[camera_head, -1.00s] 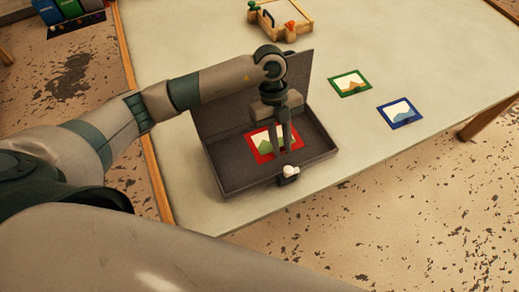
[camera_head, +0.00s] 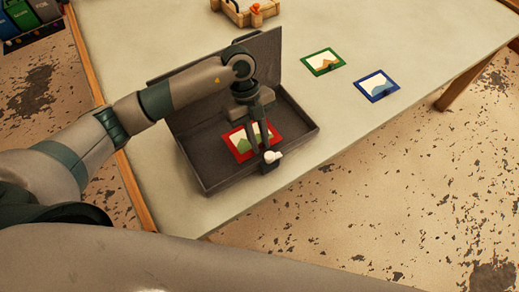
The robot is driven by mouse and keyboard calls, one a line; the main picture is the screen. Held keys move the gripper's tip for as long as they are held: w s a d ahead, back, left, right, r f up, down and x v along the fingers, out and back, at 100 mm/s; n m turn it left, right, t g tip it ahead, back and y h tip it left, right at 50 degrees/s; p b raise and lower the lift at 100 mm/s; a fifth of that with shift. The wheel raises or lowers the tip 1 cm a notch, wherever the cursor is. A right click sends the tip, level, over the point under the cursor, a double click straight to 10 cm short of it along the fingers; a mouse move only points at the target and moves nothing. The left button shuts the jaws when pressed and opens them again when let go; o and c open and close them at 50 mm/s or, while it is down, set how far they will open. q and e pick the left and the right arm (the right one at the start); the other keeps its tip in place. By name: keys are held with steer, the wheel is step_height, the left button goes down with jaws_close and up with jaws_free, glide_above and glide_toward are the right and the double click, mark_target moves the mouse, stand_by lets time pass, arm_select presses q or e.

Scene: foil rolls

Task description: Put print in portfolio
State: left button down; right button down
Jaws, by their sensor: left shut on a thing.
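The red-framed print (camera_head: 239,145), with a green and white picture, is inside the open grey portfolio (camera_head: 295,107), a shallow case with its lid raised at the back. My left gripper (camera_head: 261,150) points down into the case at the print's right side and is shut on the print. The fingers hide part of the print, and I cannot tell whether it rests flat on the case floor. A white knob on a dark block (camera_head: 271,158) is at the case's front edge, close by the fingertips. My right gripper is not in view.
A green-framed print (camera_head: 323,61) and a blue-framed print (camera_head: 377,85) lie flat on the pale table (camera_head: 405,40) to the right. A wooden rack (camera_head: 248,12) stands at the back. Coloured bins (camera_head: 20,15) are at the far left. The table's right side is mostly clear.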

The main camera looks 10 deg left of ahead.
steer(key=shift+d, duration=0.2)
